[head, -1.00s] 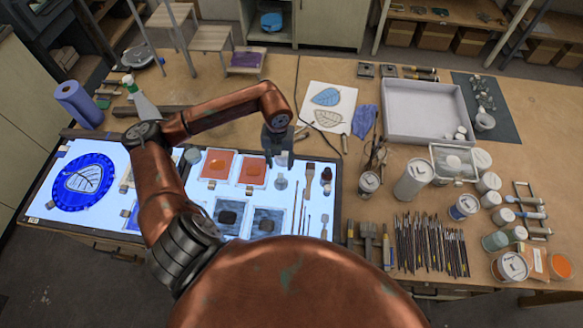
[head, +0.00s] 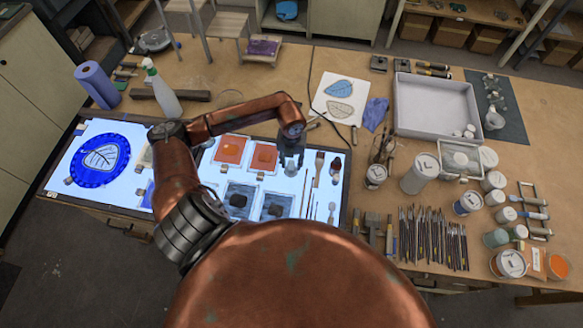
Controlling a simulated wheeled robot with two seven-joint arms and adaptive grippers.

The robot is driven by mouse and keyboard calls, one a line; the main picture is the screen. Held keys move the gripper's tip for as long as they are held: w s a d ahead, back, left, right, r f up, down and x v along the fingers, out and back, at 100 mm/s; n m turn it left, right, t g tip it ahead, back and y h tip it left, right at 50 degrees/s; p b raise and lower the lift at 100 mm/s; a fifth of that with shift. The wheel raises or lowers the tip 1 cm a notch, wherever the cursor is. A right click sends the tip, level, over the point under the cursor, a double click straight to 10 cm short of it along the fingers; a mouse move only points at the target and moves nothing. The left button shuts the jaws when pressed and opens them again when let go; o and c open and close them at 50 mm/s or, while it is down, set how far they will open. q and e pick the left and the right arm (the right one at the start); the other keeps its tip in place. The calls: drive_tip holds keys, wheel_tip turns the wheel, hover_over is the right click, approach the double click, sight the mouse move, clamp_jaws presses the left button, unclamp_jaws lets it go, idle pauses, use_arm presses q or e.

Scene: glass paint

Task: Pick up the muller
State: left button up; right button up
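My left gripper (head: 291,160) points down over the light panel, just right of the orange paint squares. A small greyish glass piece, likely the muller (head: 291,172), shows at its fingertips and is mostly hidden by them. The fingers look to be at or around it, but I cannot tell whether they touch it or how far they are closed. The piece appears to stand on the panel. My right gripper is not in view.
The lit panel (head: 128,190) holds a blue round plate (head: 101,160), orange squares (head: 230,150), dark squares (head: 238,198) and brushes. A spray bottle (head: 160,92) stands behind it. Jars, a white tray (head: 435,105) and several brushes (head: 432,238) lie to the right.

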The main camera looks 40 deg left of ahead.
use_arm(q)
drive_tip(key=shift+s+r, duration=0.1)
drive_tip(key=shift+s, duration=0.05)
drive_tip(key=c, duration=0.5)
drive_tip(key=shift+c, duration=1.3)
clamp_jaws()
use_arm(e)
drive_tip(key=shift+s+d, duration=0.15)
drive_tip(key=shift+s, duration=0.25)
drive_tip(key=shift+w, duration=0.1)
use_arm(q)
drive_tip(key=shift+r+b, duration=0.45)
drive_tip(key=shift+r, duration=0.1)
drive_tip(key=s+d+r+b, duration=0.2)
drive_tip(key=s+d+r, duration=0.1)
drive_tip(key=d+r, duration=0.3)
drive_tip(key=s+d+r+b, duration=0.3)
drive_tip(key=d+r, duration=0.3)
drive_tip(key=shift+s+d, duration=0.2)
drive_tip(key=shift+s, duration=0.05)
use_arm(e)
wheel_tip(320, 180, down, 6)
